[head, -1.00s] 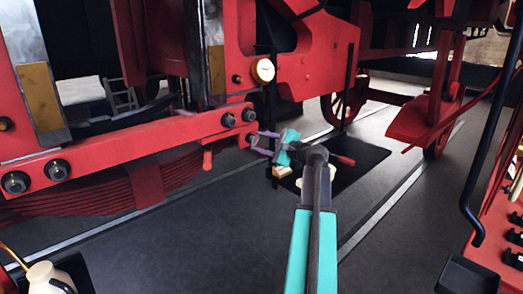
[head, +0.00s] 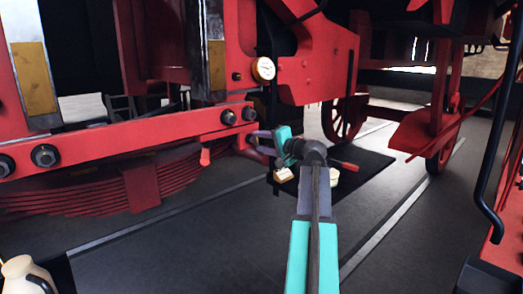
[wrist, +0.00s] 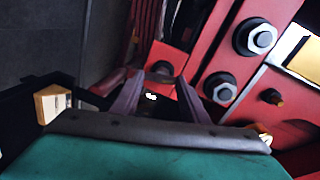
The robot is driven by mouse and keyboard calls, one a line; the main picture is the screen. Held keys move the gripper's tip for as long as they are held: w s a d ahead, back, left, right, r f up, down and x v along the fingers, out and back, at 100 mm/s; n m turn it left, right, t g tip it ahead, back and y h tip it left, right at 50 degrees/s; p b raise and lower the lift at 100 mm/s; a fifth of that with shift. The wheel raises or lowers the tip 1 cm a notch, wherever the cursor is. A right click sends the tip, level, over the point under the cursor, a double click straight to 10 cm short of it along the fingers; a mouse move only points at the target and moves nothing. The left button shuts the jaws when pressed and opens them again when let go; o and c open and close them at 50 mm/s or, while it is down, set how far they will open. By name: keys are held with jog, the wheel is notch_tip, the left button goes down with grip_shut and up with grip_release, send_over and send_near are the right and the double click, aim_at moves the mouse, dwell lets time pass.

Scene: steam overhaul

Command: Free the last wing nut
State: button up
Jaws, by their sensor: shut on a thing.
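My gripper (head: 262,143) is at the right end of the red beam (head: 120,138), just below the round gauge. In the wrist view my gripper's two grey-purple fingers (wrist: 155,98) close around a small dark thing (wrist: 150,97) with a white glint. Its shape is mostly hidden, so I cannot tell whether it is the wing nut or whether it is still on a stud. No wing nut shows clearly elsewhere. A red block (wrist: 168,62) lies just beyond the fingertips.
Large hex nuts (wrist: 254,38) stick out of the red frame beside the fingers. A gauge (head: 263,69) is above the gripper. A black mat (head: 362,168) with a pale block (head: 283,175) lies below. A jug (head: 22,278) is at lower left. Floor at lower middle is clear.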

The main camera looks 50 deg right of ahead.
jog(key=shift+n+b, duration=0.45)
jog(key=shift+n, duration=0.05)
jog(key=o, duration=1.1)
jog(key=shift+c, duration=0.2)
jog(key=s+a+r, duration=0.1)
jog(key=s, duration=1.2)
jog(key=shift+s+a+r, duration=0.3)
jog(key=shift+a+r, duration=0.05)
